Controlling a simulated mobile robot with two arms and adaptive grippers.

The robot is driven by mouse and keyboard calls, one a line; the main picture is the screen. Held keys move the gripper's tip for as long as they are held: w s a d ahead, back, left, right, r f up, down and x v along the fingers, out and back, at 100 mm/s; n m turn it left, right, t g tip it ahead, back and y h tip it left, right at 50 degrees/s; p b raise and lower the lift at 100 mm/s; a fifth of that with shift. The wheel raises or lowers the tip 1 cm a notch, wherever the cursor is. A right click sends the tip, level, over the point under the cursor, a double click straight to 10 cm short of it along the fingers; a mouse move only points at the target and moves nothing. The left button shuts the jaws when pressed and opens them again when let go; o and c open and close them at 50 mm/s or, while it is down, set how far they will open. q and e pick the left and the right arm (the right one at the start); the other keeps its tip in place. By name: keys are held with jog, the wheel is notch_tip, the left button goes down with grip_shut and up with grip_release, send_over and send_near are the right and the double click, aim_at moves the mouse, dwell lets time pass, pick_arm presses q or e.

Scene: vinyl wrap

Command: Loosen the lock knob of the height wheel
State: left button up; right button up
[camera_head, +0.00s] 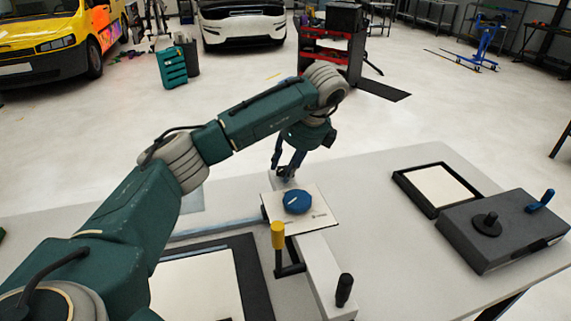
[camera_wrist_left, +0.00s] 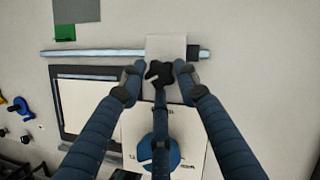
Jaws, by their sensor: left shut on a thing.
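The blue height wheel (camera_head: 298,202) sits on a white plate (camera_head: 318,216) in the middle of the table. It also shows in the left wrist view (camera_wrist_left: 160,155), low in the picture, with a dark post in front of it. The lock knob (camera_wrist_left: 159,73), black and star-shaped, lies beyond the wheel on a pale block. My left gripper (camera_head: 284,172) points down behind the plate. In the left wrist view its fingertips (camera_wrist_left: 160,76) are on either side of the lock knob, shut on it. The knob cannot be made out in the head view. My right gripper is out of view.
A yellow-topped lever (camera_head: 278,236) and a black handle (camera_head: 344,289) stand in front of the plate. A grey box (camera_head: 510,232) with a black knob and blue lever is at the right, beside a black-framed panel (camera_head: 433,187). A metal rail (camera_wrist_left: 95,53) runs near the knob.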

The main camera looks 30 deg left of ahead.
pick_arm(q)
jog(key=shift+w+r, duration=0.2)
jog(key=shift+r, duration=0.1)
jog(key=o, duration=0.9)
jog(key=shift+o, duration=1.2)
jog(key=shift+f, duration=0.15)
jog(key=v, duration=1.2)
jog(key=shift+s+f, duration=0.1)
jog(key=shift+s, duration=0.05)
